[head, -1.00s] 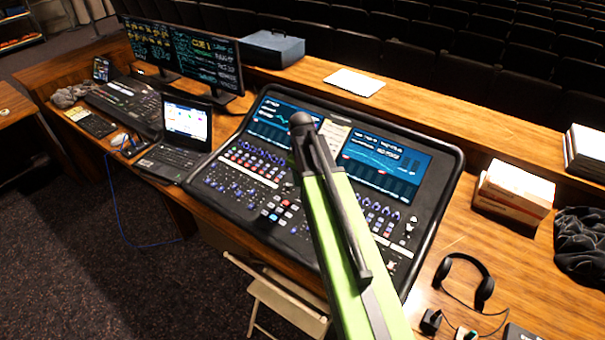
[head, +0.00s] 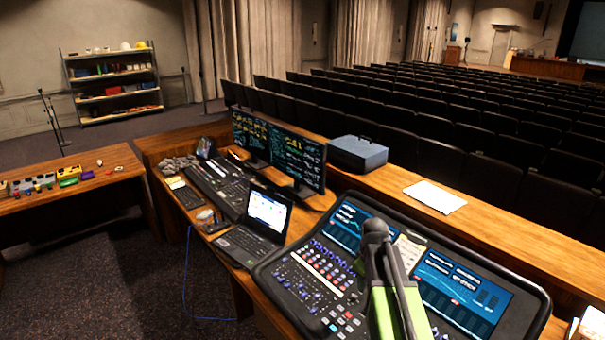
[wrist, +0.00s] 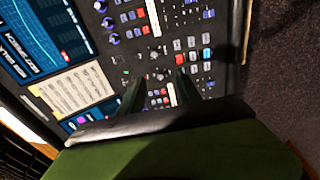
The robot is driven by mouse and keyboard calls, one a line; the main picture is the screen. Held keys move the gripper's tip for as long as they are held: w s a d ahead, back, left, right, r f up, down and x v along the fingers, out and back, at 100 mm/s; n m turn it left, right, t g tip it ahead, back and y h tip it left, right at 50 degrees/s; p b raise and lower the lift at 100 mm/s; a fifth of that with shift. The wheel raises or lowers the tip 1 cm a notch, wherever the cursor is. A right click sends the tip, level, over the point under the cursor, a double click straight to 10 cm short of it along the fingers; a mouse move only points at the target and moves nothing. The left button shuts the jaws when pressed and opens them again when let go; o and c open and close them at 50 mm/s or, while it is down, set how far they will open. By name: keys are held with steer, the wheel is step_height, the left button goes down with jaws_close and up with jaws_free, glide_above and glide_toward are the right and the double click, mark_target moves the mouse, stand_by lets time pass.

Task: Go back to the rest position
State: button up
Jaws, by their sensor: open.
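My gripper (wrist: 158,84) shows in the wrist view as two dark fingers standing apart with nothing between them. It is over the mixing console, whose knobs and coloured buttons lie beyond the fingers. In the head view my green arm rises from the bottom edge in front of the mixing console (head: 312,284), with its dark upper end over the panel between the two screens. The fingers cannot be made out in the head view. I cannot tell the exact gap between the fingers and the panel.
A laptop (head: 266,212), keyboard desk (head: 215,185) and two monitors (head: 297,158) stand left of the console. A blue-grey case (head: 358,152) and white paper (head: 435,196) lie on the ledge. A side table (head: 110,178) and shelf (head: 112,85) are at left.

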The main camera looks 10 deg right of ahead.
steer(key=s+a+f+b, duration=0.2)
steer(key=a+f+b, duration=0.1)
steer(key=f, duration=0.1)
steer(key=s+a+f+b, duration=0.1)
steer(key=a+f+b, duration=0.2)
steer(key=f, duration=0.1)
steer(key=s+a+f+b, duration=0.2)
steer(key=a+f+b, duration=0.1)
steer(key=f, duration=0.1)
steer(key=shift+s+a+f+b, duration=0.15)
steer(key=shift+s+a+b, duration=0.1)
steer(key=shift+s+b, duration=0.15)
steer(key=shift+m+g+y, duration=0.3)
steer(key=shift+m+g, duration=0.1)
steer(key=shift+m, duration=0.5)
steer(key=s, duration=0.1)
steer(key=s+a+f+b, duration=0.1)
steer(key=s+a, duration=0.1)
steer(key=shift+f+b, duration=0.4)
steer(key=s+m, duration=0.2)
steer(key=s+m+p, duration=0.1)
steer(key=shift+s+a+r+g, duration=0.35)
steer(key=shift+a+r+g, duration=0.05)
steer(key=shift+m, duration=0.9)
